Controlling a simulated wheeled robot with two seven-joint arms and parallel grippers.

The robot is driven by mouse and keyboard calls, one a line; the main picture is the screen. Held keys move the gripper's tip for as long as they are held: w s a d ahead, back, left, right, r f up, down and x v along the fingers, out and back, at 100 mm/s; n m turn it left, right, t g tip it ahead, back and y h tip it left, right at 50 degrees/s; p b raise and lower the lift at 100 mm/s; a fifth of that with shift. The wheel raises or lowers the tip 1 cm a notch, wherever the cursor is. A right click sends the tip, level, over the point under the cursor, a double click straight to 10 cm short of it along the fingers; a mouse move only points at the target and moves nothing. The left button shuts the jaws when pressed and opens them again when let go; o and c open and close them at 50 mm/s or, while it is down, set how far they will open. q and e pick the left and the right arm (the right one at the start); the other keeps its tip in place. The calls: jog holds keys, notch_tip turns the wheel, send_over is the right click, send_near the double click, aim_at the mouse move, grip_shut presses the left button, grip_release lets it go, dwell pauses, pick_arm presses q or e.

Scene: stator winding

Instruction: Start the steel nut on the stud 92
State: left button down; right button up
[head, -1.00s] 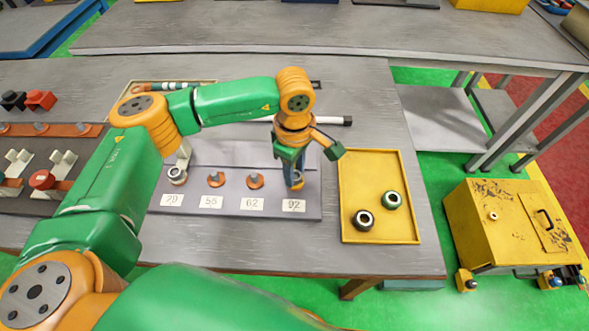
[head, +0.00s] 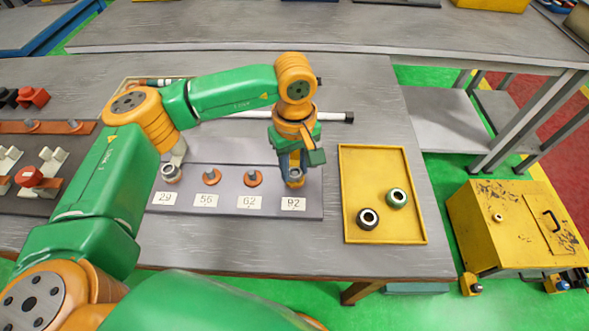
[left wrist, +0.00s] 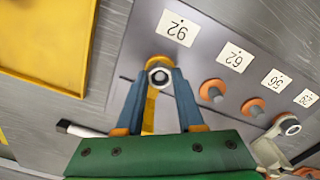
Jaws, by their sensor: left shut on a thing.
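My left gripper (head: 292,180) points down at the plate position labelled 92 and is shut on the steel nut. In the left wrist view the nut (left wrist: 159,76) is a pale ring with a dark centre, between the two blue-grey fingertips (left wrist: 160,82) with orange pads around it. It lies in line with the 92 label (left wrist: 175,29). Stud 92 itself is hidden by the nut and fingers, so I cannot tell how far the nut sits on it. My right gripper is not in view.
Studs 56 (head: 211,176) and 62 (head: 252,177) stand bare on orange bases. A pale nut (head: 171,172) sits at 29.

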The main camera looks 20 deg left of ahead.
pick_arm(q)
jog(key=shift+c, duration=2.2)
grip_release()
jog(key=shift+r, duration=0.1)
jog(key=shift+r+p, duration=2.3)
jog(key=shift+r, duration=1.15)
